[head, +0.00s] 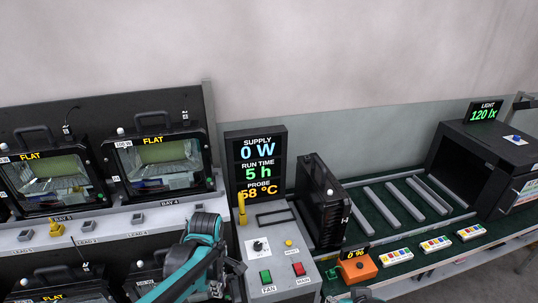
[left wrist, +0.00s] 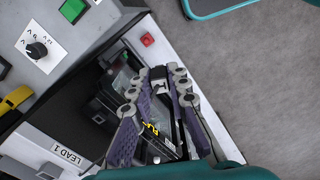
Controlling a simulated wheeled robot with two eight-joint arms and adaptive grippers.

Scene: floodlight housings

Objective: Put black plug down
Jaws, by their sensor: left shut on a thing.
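My left gripper (head: 232,268) is in front of the control panel, low in the head view, its fingers pointing right. In the left wrist view its two grey padded fingers (left wrist: 158,103) are closed on a small black plug (left wrist: 160,86), which shows between the fingertips. The plug is mostly hidden by the fingers, and I cannot make it out in the head view. A teal and dark part of my right arm shows at the bottom edge of the head view; its fingers are not clear.
The control panel (head: 262,226) has a green button (head: 266,277), a red button (head: 298,269) and a knob. A row of lead sockets (head: 138,218) lies below the bay floodlights (head: 163,163). A black finned housing (head: 322,205) stands on the bench beside an orange box (head: 357,269).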

